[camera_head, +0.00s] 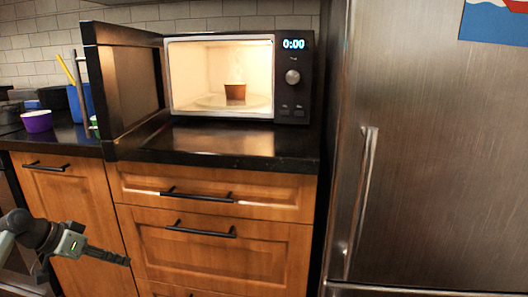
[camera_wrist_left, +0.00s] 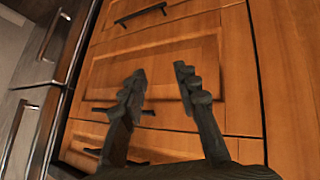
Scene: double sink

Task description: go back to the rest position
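My left gripper (camera_head: 86,267) is at the lower left of the head view, in front of the wooden cabinet fronts and below the counter. In the left wrist view its two dark fingers (camera_wrist_left: 160,73) stand apart with nothing between them, so it is open and empty. Drawer fronts show behind the fingers. My right gripper shows in neither view.
A lit microwave (camera_head: 292,98) stands on the dark counter (camera_head: 290,145), its door (camera_head: 130,82) open to the left. A brown cup (camera_head: 235,92) sits inside. A purple bowl (camera_head: 37,121) is at left. The fridge (camera_head: 440,160) fills the right side.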

